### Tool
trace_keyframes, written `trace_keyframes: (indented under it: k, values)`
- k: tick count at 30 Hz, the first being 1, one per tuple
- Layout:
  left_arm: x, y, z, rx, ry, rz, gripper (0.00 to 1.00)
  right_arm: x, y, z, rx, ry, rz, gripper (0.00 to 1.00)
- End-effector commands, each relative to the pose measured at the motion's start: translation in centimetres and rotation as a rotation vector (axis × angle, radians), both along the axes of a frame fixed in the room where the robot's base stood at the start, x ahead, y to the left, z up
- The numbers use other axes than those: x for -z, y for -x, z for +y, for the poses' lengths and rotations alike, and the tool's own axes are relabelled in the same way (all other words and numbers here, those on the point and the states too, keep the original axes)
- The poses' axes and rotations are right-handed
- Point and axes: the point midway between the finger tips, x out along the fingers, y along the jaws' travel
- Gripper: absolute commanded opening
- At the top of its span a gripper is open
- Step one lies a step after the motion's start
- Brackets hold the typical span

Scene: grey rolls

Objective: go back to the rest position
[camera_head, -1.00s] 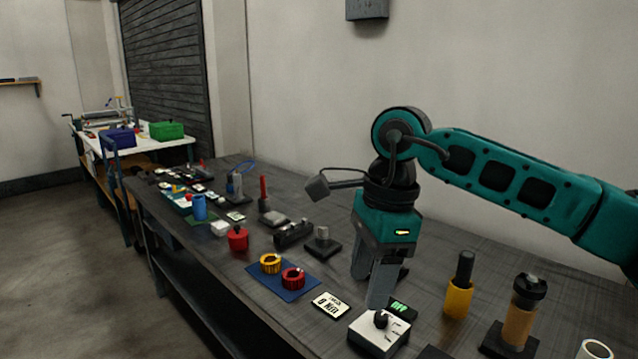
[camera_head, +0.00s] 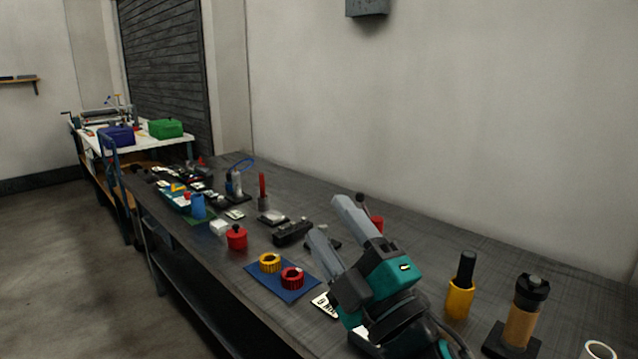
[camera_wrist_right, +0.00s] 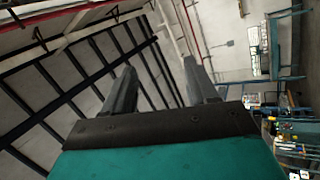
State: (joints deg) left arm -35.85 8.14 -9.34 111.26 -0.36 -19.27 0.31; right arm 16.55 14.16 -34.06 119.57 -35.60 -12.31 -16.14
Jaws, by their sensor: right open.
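My right gripper (camera_head: 332,220) is over the near part of the long dark bench in the head view. Its two grey fingers point up and to the left, apart and with nothing between them. In the right wrist view the fingers (camera_wrist_right: 155,85) are spread and empty against the ceiling and wall. The gripper body hides part of a white label card (camera_head: 322,305) and things behind it. My left gripper is not in view.
On the bench (camera_head: 420,240) a yellow ring (camera_head: 270,262) and a red ring (camera_head: 292,278) lie on a blue mat (camera_head: 262,283). A yellow holder (camera_head: 459,300) and a brown cylinder (camera_head: 521,315) stand to the right. Several small items crowd the far end.

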Motion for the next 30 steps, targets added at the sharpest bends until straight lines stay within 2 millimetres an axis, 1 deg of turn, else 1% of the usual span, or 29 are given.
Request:
trace_keyframes:
  k: [1, 2, 3, 5, 6, 8, 9, 11, 12, 13, 15, 17, 18, 20, 21, 23, 27, 28, 30]
  values:
    - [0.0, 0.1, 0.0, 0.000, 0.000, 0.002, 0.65, 2.5, -0.5, -2.1, 0.059, -0.076, 0.146, 0.58]
    - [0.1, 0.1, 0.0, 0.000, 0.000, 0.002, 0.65, 4.0, -0.7, -3.4, 0.095, -0.120, 0.234, 0.58]
    - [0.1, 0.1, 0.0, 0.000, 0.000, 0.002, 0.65, 6.2, -0.8, -5.1, 0.144, -0.176, 0.352, 0.58]
    - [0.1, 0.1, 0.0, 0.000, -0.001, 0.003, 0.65, 9.7, -0.3, -7.5, 0.217, -0.255, 0.527, 0.58]
    - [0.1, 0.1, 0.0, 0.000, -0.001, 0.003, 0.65, 12.2, 0.3, -9.0, 0.267, -0.304, 0.646, 0.58]
    - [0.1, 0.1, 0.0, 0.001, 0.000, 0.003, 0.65, 15.9, 1.9, -11.1, 0.341, -0.374, 0.820, 0.58]
    - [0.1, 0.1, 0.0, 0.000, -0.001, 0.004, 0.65, 18.4, 3.3, -12.4, 0.390, -0.417, 0.934, 0.58]
    - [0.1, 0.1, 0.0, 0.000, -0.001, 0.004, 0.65, 21.5, 5.6, -13.9, 0.458, -0.470, 1.089, 0.58]
    - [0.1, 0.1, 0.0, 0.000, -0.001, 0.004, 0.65, 23.3, 7.2, -14.7, 0.500, -0.499, 1.181, 0.58]
    - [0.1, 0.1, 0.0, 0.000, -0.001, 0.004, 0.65, 24.4, 8.4, -15.2, 0.527, -0.517, 1.242, 0.58]
    - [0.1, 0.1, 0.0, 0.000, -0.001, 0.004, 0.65, 26.5, 10.9, -16.1, 0.584, -0.551, 1.366, 0.58]
    - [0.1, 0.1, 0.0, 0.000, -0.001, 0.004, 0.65, 27.9, 13.0, -16.7, 0.626, -0.574, 1.459, 0.58]
    - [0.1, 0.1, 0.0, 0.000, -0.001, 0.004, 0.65, 28.7, 14.4, -17.0, 0.654, -0.588, 1.515, 0.58]
    - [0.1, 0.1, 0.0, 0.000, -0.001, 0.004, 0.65, 29.7, 16.4, -17.4, 0.691, -0.603, 1.592, 0.58]
    - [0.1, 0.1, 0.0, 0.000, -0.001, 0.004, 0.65, 30.3, 17.6, -17.7, 0.716, -0.612, 1.642, 0.58]
    - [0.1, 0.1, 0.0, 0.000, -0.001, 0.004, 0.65, 31.0, 19.5, -18.0, 0.751, -0.626, 1.711, 0.58]
    - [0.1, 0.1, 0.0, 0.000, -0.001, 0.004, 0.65, 32.3, 23.9, -18.6, 0.830, -0.647, 1.866, 0.58]
    - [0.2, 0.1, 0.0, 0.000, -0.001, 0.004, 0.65, 32.5, 24.3, -18.6, 0.836, -0.651, 1.881, 0.58]
    - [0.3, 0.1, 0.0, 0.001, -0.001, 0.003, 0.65, 33.3, 23.1, -18.4, 0.806, -0.660, 1.842, 0.58]
